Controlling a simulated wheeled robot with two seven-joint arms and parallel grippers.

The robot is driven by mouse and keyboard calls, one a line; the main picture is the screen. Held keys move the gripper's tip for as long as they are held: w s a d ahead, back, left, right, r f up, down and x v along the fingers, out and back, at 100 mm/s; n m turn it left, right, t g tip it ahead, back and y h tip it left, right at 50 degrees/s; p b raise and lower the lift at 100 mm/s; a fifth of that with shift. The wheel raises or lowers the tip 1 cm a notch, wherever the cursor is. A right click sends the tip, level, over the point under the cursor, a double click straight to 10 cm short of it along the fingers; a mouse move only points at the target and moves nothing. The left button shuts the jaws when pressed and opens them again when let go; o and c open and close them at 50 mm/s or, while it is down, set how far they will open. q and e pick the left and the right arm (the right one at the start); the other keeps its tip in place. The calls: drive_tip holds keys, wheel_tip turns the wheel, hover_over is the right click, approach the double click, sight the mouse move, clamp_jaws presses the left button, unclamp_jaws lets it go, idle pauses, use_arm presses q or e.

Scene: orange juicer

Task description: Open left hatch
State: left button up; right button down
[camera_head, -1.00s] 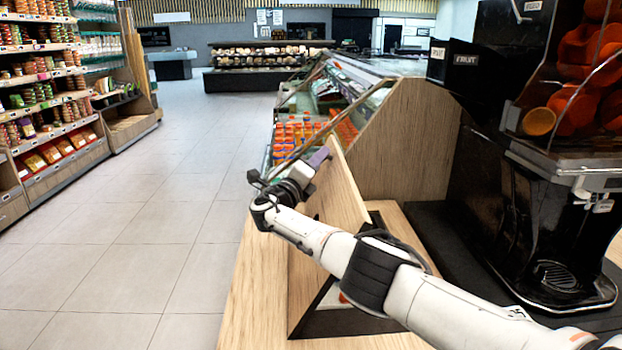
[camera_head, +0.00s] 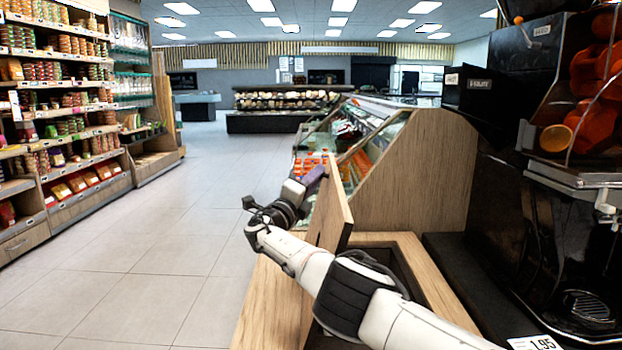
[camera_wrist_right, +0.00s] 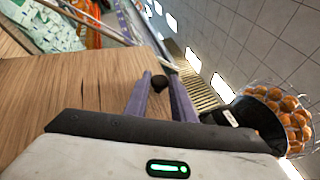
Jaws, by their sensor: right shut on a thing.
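The left hatch is a light wooden panel (camera_head: 333,215) that stands raised, almost upright, over a dark opening (camera_head: 385,258) in the wooden counter. My right gripper (camera_head: 316,174), with purple fingers, is at the panel's upper edge on its left side. My right arm hides the lower part of the panel and part of the opening. My left gripper is not in view.
The orange juicer (camera_head: 570,200) stands on the right, with oranges also in the wrist view (camera_wrist_right: 285,108). A wood-sided refrigerated display (camera_head: 415,170) stands behind the opening. Stocked shelves (camera_head: 75,120) are at the left. The tiled floor (camera_head: 160,250) between is clear.

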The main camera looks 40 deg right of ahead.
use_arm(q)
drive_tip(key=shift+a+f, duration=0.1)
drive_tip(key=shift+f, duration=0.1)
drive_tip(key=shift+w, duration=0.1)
use_arm(e)
drive_tip(key=c, duration=1.5)
unclamp_jaws()
drive_tip(key=shift+c, duration=0.2)
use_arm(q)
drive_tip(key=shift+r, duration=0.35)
use_arm(e)
drive_tip(key=shift+a, duration=0.1)
use_arm(q)
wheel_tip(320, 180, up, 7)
drive_tip(key=p, duration=1.1)
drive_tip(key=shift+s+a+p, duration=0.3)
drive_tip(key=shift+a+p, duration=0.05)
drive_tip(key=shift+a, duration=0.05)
use_arm(e)
drive_tip(key=v, duration=1)
